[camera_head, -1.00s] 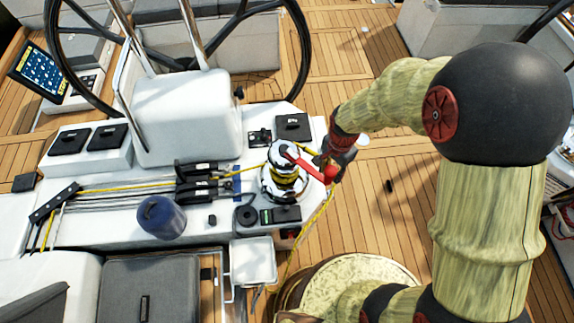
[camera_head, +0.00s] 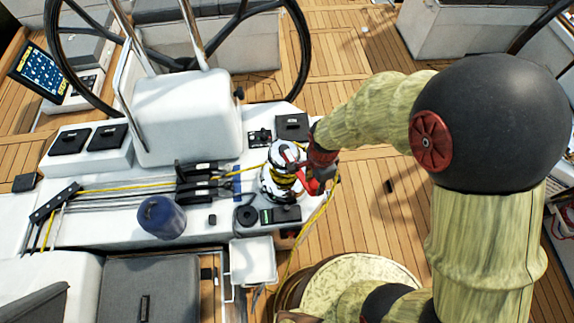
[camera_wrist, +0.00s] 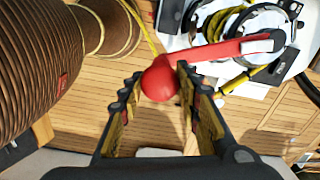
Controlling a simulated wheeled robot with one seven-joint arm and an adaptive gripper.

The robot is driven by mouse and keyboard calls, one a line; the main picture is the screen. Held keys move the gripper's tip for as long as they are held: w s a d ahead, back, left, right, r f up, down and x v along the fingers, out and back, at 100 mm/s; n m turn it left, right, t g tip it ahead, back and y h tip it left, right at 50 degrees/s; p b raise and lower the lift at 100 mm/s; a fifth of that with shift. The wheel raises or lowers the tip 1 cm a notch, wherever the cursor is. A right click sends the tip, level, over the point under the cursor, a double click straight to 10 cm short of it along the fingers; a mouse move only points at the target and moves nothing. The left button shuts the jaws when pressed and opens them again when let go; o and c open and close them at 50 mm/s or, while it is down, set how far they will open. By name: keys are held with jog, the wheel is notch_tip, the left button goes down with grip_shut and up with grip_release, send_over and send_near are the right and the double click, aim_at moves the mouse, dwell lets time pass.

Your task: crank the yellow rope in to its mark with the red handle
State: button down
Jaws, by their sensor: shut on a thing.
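The red handle (camera_head: 303,186) sits on top of the silver winch (camera_head: 268,186). In the wrist view the handle's arm (camera_wrist: 225,50) runs from the winch to a round red knob. My gripper (camera_wrist: 158,82) is shut on that knob, with one finger on each side. In the head view my gripper (camera_head: 316,183) is just right of the winch and partly hides the handle. The yellow rope (camera_head: 130,186) runs from the left through black clutches and wraps around the winch drum. Its tail (camera_head: 290,262) hangs down over the front edge. I cannot make out a mark on the rope.
Black clutches (camera_head: 203,181) stand left of the winch, with a blue strip (camera_head: 236,184) between. A blue drum (camera_head: 161,217) stands at the console's front. A steering wheel (camera_head: 300,50) rises behind. A round pedestal (camera_head: 345,275) stands in front. Open wooden deck (camera_head: 385,215) lies to the right.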

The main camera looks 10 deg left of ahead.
jog(key=shift+s+a+f+m, duration=0.2)
jog(key=shift+s+a+m, duration=0.2)
jog(key=shift+s, duration=0.15)
jog(key=shift+a, duration=0.1)
jog(key=shift+s+a+m, duration=0.5)
jog(key=shift+a+m, duration=0.1)
jog(key=shift+a, duration=0.3)
jog(key=shift+s+a+m, duration=0.45)
jog(key=shift+a+m, duration=0.15)
jog(key=shift+a, duration=0.25)
jog(key=shift+w+d+r+n, duration=0.1)
jog(key=shift+w+d+n, duration=0.5)
jog(key=shift+d, duration=0.3)
jog(key=shift+w+d+n, duration=0.5)
jog(key=shift+d+n, duration=0.1)
jog(key=shift+d, duration=0.3)
jog(key=w+d+n, duration=0.2)
jog(key=w+d, duration=0.1)
jog(key=shift+d+n, duration=0.1)
jog(key=shift+n, duration=0.2)
